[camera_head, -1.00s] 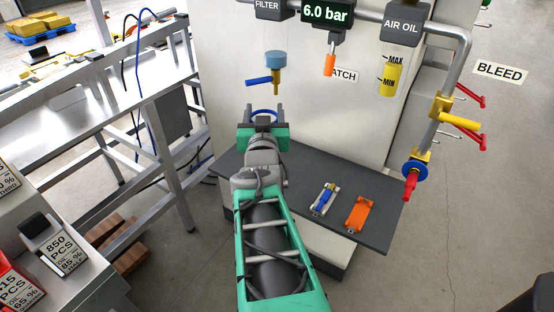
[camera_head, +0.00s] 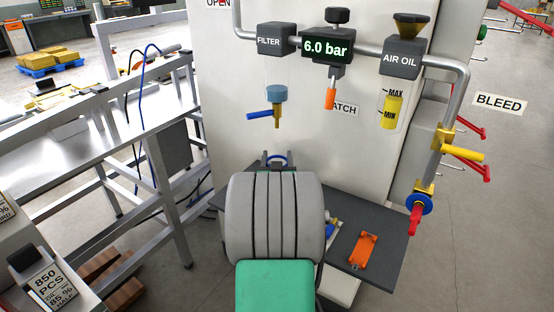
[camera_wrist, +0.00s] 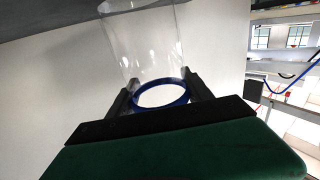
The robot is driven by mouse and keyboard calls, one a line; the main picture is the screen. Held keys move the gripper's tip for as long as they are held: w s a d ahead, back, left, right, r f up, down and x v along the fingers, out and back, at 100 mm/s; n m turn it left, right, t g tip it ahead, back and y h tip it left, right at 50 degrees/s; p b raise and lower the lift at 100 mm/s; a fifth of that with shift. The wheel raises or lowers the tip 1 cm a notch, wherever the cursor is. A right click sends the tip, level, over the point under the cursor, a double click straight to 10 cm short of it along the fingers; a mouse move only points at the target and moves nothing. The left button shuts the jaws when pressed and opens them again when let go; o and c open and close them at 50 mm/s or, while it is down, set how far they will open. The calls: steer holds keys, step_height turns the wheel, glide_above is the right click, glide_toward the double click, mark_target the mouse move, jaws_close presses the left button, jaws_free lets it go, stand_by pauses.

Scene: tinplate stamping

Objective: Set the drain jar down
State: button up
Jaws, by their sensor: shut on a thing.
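The drain jar (camera_wrist: 143,45) is a clear cylinder with a blue ring at its near end, seen in the wrist view. My gripper (camera_wrist: 163,83) is shut on it, one dark finger on each side near the ring. In the head view, my gripper (camera_head: 276,160) shows only its finger tips with a bit of the blue ring between them. My grey arm link hides the rest. The jar is in front of the white cabinet, below the filter's blue-topped drain fitting (camera_head: 277,94) and apart from it. I cannot tell whether the jar touches the shelf.
A dark grey shelf (camera_head: 390,218) juts from the cabinet, its left part largely behind my arm. An orange bracket (camera_head: 363,250) lies on its right part. A small blue-and-yellow part (camera_head: 332,228) is half hidden beside it. A metal-framed table (camera_head: 120,135) stands left.

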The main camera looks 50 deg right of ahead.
steer(key=shift+f, duration=0.2)
steer(key=o, duration=1.5)
steer(key=shift+r, duration=0.1)
